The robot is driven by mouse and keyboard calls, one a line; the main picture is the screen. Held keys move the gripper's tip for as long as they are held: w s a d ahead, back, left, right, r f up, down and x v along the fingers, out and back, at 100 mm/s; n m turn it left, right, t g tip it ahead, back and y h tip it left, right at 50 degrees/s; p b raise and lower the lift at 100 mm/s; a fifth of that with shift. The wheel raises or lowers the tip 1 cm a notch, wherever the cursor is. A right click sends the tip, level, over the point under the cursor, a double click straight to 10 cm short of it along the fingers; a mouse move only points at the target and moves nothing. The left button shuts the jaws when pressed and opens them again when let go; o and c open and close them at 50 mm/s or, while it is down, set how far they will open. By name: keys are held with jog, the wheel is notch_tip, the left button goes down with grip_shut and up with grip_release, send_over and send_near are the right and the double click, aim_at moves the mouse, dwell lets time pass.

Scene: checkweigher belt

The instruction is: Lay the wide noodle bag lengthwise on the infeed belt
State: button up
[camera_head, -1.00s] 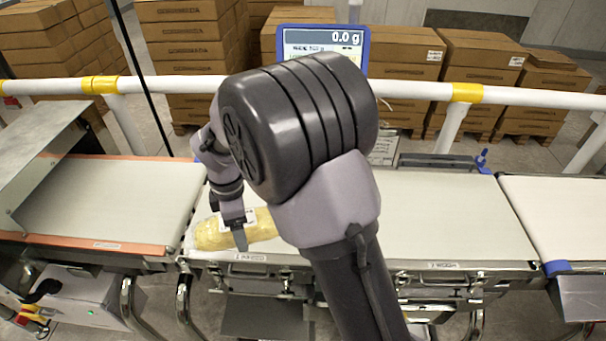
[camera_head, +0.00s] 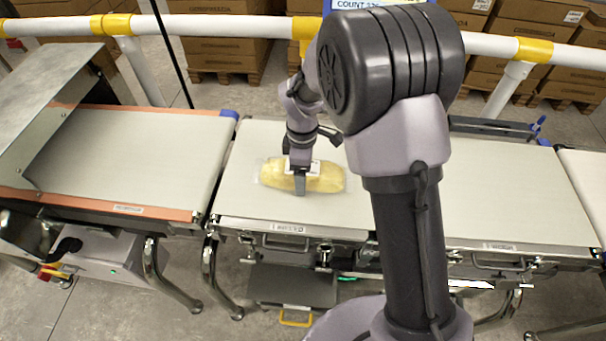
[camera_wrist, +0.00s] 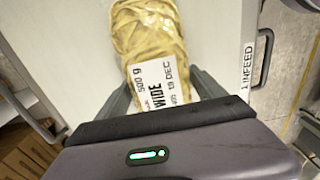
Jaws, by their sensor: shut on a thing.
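The wide noodle bag (camera_head: 328,179) is yellow, in clear film with a white label. It is at the infeed belt (camera_head: 250,198), its long side running along the belt. It is on or just above the surface; I cannot tell which. My gripper (camera_head: 300,186) points down over the bag's middle and is shut on it. In the wrist view the bag (camera_wrist: 148,32) lies between the fingers of my gripper (camera_wrist: 163,95), with "WIDE" and "500 g" readable on its label. The gripper body hides its near end. The belt's edge is marked "INFEED".
An orange-edged conveyor (camera_head: 140,150) stands to the left across a narrow gap. The belt surface continues to the right behind my arm. A white rail (camera_head: 220,26) with yellow bands runs along the back, with stacked cartons (camera_head: 222,50) behind it. The belt around the bag is clear.

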jog(key=shift+r, duration=0.1)
jog(key=o, duration=2)
notch_tip(320, 180, up, 12)
jog(key=p, duration=0.4)
jog(key=shift+p, duration=0.4)
jog(key=s+d+r+m+t+y, duration=0.1)
jog(key=s+d+r+m+t, duration=0.3)
jog(key=s+r+m, duration=1)
jog(key=s+d+r+m+t+y, duration=0.1)
jog(key=s+d+m, duration=0.1)
jog(key=s+m, duration=0.4)
jog(key=s, duration=0.3)
jog(key=shift+s+r+t, duration=0.15)
jog(key=shift+r+t, duration=0.2)
jog(key=shift+t, duration=0.05)
